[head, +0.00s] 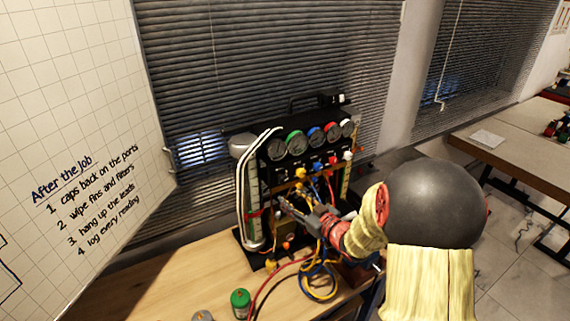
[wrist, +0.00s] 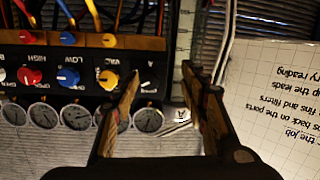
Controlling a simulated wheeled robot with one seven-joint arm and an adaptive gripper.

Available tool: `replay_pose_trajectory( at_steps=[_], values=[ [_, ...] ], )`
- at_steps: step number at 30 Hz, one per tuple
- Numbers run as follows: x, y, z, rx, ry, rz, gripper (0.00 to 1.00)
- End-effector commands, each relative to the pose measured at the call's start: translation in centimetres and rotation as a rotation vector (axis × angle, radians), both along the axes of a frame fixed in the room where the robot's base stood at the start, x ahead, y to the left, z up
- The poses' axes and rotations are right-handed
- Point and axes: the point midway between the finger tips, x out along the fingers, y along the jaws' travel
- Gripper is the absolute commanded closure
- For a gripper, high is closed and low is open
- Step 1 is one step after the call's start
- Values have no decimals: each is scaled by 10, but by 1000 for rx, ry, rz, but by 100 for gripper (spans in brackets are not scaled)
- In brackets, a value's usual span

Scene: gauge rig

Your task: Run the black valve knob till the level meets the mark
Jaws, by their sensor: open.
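The gauge rig (head: 300,165) stands on the wooden bench, with a row of round gauges along its top. The wrist view is upside down and shows its knobs: red (wrist: 30,77), blue (wrist: 68,78) and yellow (wrist: 108,80). A dark knob, seemingly the black one (wrist: 149,86), is beside the left fingertip, partly covered. My gripper (wrist: 161,74) is open in front of the panel; I cannot tell whether it touches the knob. In the head view my gripper (head: 284,204) is at the rig's left side. A scaled sight tube (head: 253,190) stands there; its level and mark are too small to read.
White hoses loop up the rig's left side. Blue, yellow and red hoses (head: 318,285) hang and coil below the panel. A green canister (head: 240,302) stands at the bench front. A whiteboard (head: 75,130) is at left.

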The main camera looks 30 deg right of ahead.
Motion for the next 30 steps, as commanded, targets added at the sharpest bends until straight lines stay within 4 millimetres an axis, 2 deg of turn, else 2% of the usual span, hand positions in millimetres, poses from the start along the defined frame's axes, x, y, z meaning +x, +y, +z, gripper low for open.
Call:
replay_pose_trajectory(
  at_steps=[1,6,9,13,24,30],
  values=[
    [0,1,4,34,1,-8,56],
    [-2,-5,-3,137,-67,-66,56],
    [-2,-10,13,149,-131,-84,56],
    [4,-10,19,152,-154,-82,56],
    [57,-8,20,151,-153,-81,56],
    [74,-7,20,150,-153,-81,56]
  ],
)
